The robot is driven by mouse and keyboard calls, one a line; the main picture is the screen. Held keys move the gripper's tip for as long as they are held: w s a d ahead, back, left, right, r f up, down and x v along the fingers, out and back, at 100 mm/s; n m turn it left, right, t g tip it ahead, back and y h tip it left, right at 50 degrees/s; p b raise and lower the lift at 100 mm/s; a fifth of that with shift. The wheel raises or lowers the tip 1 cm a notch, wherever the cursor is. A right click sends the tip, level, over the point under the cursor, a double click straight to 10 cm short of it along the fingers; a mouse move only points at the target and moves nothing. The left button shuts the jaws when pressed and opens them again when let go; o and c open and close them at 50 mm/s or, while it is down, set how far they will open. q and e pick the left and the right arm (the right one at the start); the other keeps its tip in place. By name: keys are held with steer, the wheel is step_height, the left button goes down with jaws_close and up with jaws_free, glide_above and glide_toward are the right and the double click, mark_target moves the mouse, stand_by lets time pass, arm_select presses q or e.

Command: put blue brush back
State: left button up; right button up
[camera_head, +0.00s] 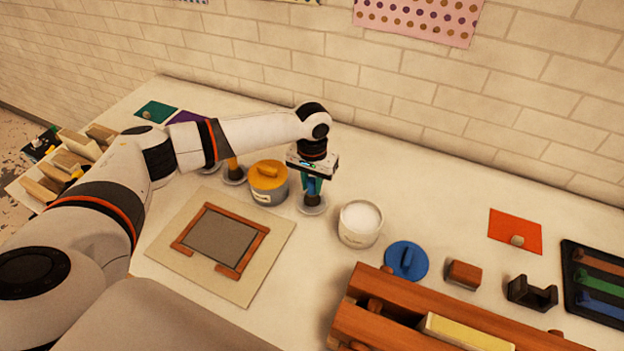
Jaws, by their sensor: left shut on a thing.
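My left gripper (313,177) points down behind the open white pot and is shut on the blue brush (313,187), held upright. The brush's dark lower end is at a small round grey stand (314,209); I cannot tell whether it rests there. Most of the brush's upper part is hidden by the gripper. The open pot (360,224) with white contents stands to the right of the brush, and a blue lid (406,262) lies on the table farther right. My right gripper is not in view.
A pot with a yellow lid (268,183) stands close left of the brush. An orange-handled brush (233,167) is on another stand. A wood-framed screen (221,237) lies in front, and a wooden rack (400,308) at front right. The table behind the pots is clear.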

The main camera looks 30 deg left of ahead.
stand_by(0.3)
arm_select(q)
steer(key=shift+f, duration=0.6)
stand_by(0.7)
steer(key=o, duration=1.5)
steer(key=shift+o, duration=0.2)
